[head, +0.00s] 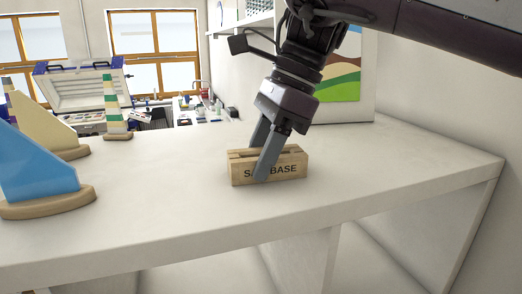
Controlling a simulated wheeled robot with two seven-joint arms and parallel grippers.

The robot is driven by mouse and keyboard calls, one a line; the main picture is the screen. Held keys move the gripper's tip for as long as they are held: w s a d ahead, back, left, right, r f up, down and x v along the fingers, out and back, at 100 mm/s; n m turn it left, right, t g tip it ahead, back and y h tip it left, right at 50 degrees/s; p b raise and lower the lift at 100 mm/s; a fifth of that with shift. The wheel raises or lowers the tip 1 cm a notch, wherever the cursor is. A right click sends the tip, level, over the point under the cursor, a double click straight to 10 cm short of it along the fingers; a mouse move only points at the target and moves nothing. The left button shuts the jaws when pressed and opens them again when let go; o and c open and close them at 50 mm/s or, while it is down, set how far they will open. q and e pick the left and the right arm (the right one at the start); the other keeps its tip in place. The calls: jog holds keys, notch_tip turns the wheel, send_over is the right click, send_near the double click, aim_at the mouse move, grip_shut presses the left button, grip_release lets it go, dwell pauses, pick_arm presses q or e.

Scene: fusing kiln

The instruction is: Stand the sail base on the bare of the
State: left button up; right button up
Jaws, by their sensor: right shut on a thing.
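The sail base (291,168) is a light wooden block with a slot along its top and dark lettering on its front. It is upright on the white shelf top (180,200), right of the middle. My right gripper (262,162) reaches down from the upper right and is shut on the sail base, with one finger across its front face, covering part of the lettering. The other finger is behind it, partly hidden. I cannot tell whether the block's underside touches the surface. My left gripper is not in view.
A blue sail piece (35,165) and a cream one (40,128) stand in wooden bases at the left. A striped piece (110,105) stands at the back. A framed picture (345,85) leans at the wall behind my right arm. The surface between is clear.

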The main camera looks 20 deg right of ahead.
jog(key=shift+f+p, duration=0.2)
jog(key=shift+p, duration=0.1)
dwell(0.6)
jog(key=o, duration=1.2)
jog(key=shift+c, duration=0.2)
jog(key=shift+r, duration=0.1)
